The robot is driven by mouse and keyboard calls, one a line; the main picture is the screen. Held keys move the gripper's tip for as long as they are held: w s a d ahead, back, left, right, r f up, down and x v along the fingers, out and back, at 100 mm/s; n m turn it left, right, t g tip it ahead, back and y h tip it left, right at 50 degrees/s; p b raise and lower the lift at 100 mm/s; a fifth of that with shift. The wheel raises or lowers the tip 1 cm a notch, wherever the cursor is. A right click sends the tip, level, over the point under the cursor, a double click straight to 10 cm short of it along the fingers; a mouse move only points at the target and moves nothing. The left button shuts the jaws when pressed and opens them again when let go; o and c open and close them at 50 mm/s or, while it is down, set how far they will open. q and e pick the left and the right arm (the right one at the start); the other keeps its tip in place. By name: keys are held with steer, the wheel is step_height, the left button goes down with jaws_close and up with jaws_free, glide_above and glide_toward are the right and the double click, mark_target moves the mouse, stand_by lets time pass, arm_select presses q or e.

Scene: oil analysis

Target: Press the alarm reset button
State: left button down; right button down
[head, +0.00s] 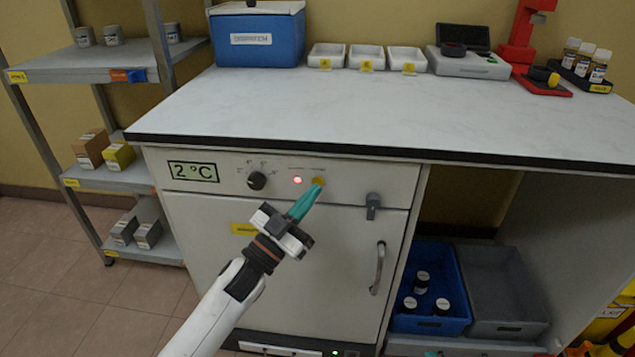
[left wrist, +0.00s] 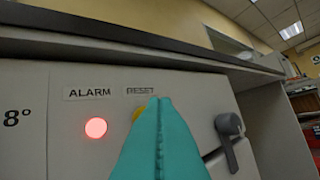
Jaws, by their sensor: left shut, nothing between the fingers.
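The yellow reset button (head: 318,181) is on the front panel of the white cabinet under the counter. In the left wrist view the button (left wrist: 138,108) is partly hidden behind my fingers, below a small label. The red alarm light (head: 297,180) glows to its left; it also shows in the left wrist view (left wrist: 96,128) under the word ALARM. My left gripper (head: 313,190) is shut and empty, its teal fingertips at the button. I cannot tell whether they touch it. My right gripper is not clearly in view.
A grey latch (head: 373,204) and a door handle (head: 378,267) are to the right. The black-edged counter (head: 300,105) overhangs the panel.

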arm_select(q)
steer(key=shift+w, duration=0.3)
arm_select(e)
steer(key=shift+s+f, duration=0.15)
arm_select(q)
steer(key=shift+w, duration=0.35)
stand_by(0.5)
steer(key=shift+s, duration=0.1)
steer(key=shift+s+p, duration=0.55)
steer(key=shift+s, duration=0.15)
arm_select(e)
steer(key=shift+s+d+f+g+h, duration=0.2)
steer(key=shift+s+d+f+g, duration=0.15)
steer(key=shift+s+f+g, duration=0.4)
steer(key=shift+s+d+f+g+h, duration=0.2)
steer(key=shift+s+d+f+g, duration=0.2)
steer(key=shift+s+g, duration=0.4)
steer(key=shift+s, duration=0.15)
